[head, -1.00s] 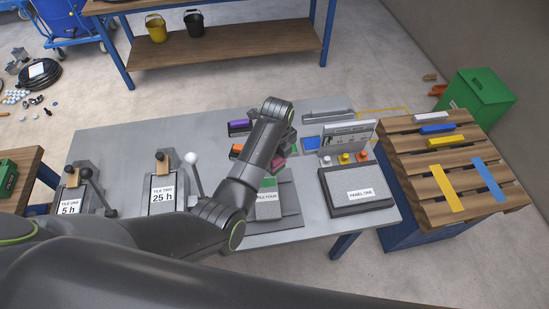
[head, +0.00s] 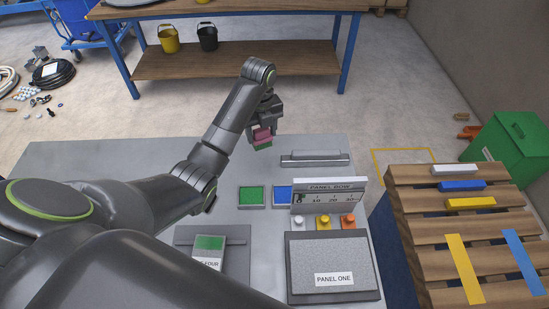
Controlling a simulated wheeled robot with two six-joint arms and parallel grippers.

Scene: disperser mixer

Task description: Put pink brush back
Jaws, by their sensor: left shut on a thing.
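My left gripper (head: 264,124) is shut on the pink brush (head: 262,134). It holds the brush above the far edge of the grey table (head: 330,150), left of a grey bar-like holder. Green shows along the underside of the brush; I cannot tell whether it is the brush itself or paint on it. My right gripper is not in view. My left arm covers the left part of the table, where the purple and orange items stood in the earlier view.
On the table are a grey bar (head: 314,160), green pad (head: 251,196), blue pad (head: 283,195), a panel box sign (head: 328,196), several knobs and panel one (head: 334,262). A tile with green paint (head: 210,243) lies near my arm. A wooden pallet (head: 420,205) stands right.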

